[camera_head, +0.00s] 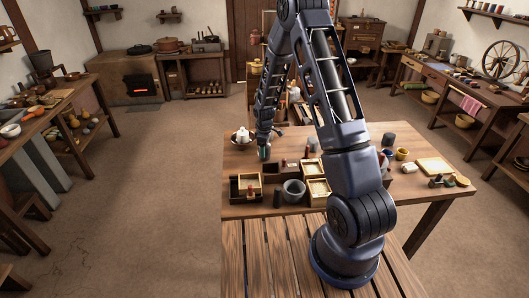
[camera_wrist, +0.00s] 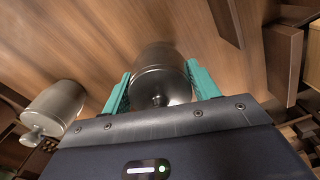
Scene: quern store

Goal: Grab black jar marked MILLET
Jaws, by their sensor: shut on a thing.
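My gripper (camera_wrist: 160,84) has its two teal fingers on either side of a dark grey, rounded jar (camera_wrist: 158,66) with a knobbed lid, and it is shut on it. No MILLET marking shows on the side of the jar that I see. In the head view my gripper (camera_head: 264,152) is low over the left part of the table, and the held jar is too small to make out clearly. A second, paler grey jar (camera_wrist: 54,104) with a knob is left of the gripper in the wrist view, apart from it.
The wooden table (camera_head: 240,160) holds a white lidded pot (camera_head: 242,136) beside my gripper. A dark wooden block (camera_wrist: 283,62) is right of the gripper. Open floor (camera_head: 170,150) lies left.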

